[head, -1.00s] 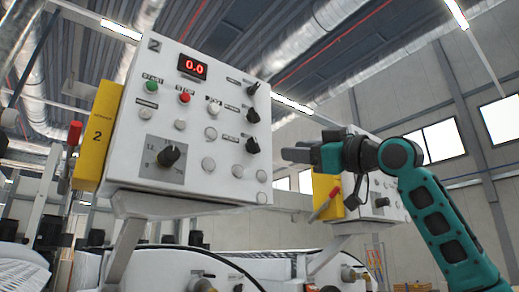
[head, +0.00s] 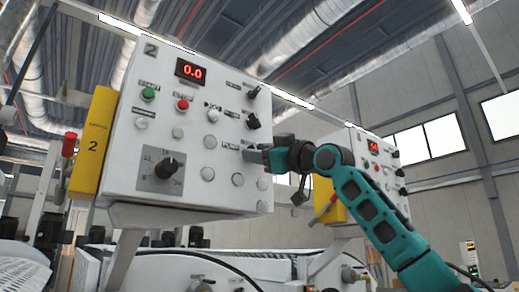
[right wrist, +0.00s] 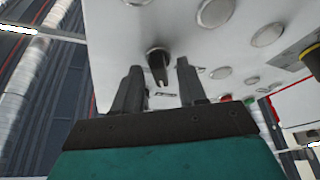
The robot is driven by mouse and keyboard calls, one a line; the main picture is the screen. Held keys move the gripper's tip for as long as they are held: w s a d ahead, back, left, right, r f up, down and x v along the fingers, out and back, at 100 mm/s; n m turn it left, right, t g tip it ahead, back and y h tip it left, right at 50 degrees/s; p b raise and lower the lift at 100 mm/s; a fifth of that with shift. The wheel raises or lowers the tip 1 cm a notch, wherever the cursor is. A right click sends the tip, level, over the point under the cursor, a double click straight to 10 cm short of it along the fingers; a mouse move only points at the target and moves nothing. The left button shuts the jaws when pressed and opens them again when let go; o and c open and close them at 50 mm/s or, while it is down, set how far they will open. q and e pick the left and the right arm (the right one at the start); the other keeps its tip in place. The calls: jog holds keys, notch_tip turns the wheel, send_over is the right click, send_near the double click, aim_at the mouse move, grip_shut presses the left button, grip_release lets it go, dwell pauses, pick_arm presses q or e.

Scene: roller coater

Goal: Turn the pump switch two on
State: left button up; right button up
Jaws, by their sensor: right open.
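The white control panel marked 2 (head: 120,165) fills the left of the head view. On its right side are an upper black switch knob (head: 253,92) and a middle one (head: 252,121). My right gripper (head: 251,154) is at the panel's lower right, hiding the spot below the middle knob. In the right wrist view, a black knob (right wrist: 158,62) shows between the tips of its open fingers, with a gap on each side. My left gripper is not in view.
The panel also carries a red 0.0 display (head: 191,72), a green button (head: 148,94), a red button (head: 182,104), several pale round buttons and a large dial (head: 167,167). A yellow box (head: 95,145) is on its left side. A second panel (head: 372,160) stands behind my right arm.

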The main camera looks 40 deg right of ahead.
grip_shut()
dwell(0.4)
jog(key=shift+f+m, duration=0.1)
jog(key=shift+m, duration=0.3)
jog(key=shift+a+m+h+b, duration=0.1)
jog(key=shift+m+h+b, duration=0.5)
jog(key=shift+m+h, duration=1.55)
jog(key=shift+a+m+h+b, duration=0.1)
jog(key=shift+m+h+b, duration=0.65)
jog(key=shift+m, duration=2.65)
jog(key=shift+m+h+b, duration=0.45)
jog(key=shift+m+h, duration=1.15)
jog(key=shift+m, duration=1.15)
